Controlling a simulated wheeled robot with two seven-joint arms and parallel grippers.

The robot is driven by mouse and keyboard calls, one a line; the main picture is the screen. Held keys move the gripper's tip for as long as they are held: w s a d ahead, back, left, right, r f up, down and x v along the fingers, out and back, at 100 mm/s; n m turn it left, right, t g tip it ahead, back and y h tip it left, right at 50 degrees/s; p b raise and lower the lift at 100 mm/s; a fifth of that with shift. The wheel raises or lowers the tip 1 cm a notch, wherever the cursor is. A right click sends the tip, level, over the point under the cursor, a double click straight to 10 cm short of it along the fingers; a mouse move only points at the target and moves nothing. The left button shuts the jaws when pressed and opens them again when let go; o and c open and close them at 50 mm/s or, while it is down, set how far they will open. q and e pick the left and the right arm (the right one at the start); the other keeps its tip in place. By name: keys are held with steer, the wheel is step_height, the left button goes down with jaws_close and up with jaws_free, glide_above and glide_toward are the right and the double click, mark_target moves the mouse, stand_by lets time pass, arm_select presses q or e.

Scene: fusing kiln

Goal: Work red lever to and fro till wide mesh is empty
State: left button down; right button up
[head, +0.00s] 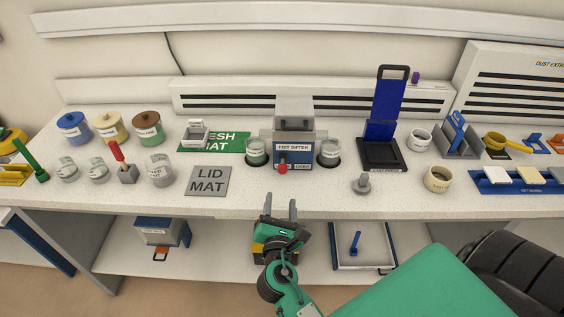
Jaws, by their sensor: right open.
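The frit sifter (293,148) is a grey and blue box at the middle of the bench. A red knob (282,169), which looks like the end of the red lever, is low on its front. A jar with pale contents (257,152) stands at the sifter's left, and another (329,153) at its right. I cannot make out the wide mesh or its contents inside the sifter. My right gripper (280,208) is open and empty, in front of the bench edge and below the red knob, apart from it. My left gripper is not in view.
A small grey tray-like piece (196,138) sits on the green mesh mat (232,142). The grey lid mat (208,181) is bare. A grey knobbed piece (361,185) and a blue-handled press (380,150) stand right of the sifter. The bench front before the sifter is clear.

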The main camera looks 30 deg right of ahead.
mark_target(283, 172)
steer(key=p+x, duration=0.3)
steer(key=x, duration=1)
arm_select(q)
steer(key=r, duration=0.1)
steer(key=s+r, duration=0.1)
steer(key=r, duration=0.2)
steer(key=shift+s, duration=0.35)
arm_select(e)
steer(key=shift+s, duration=0.1)
jaws_close()
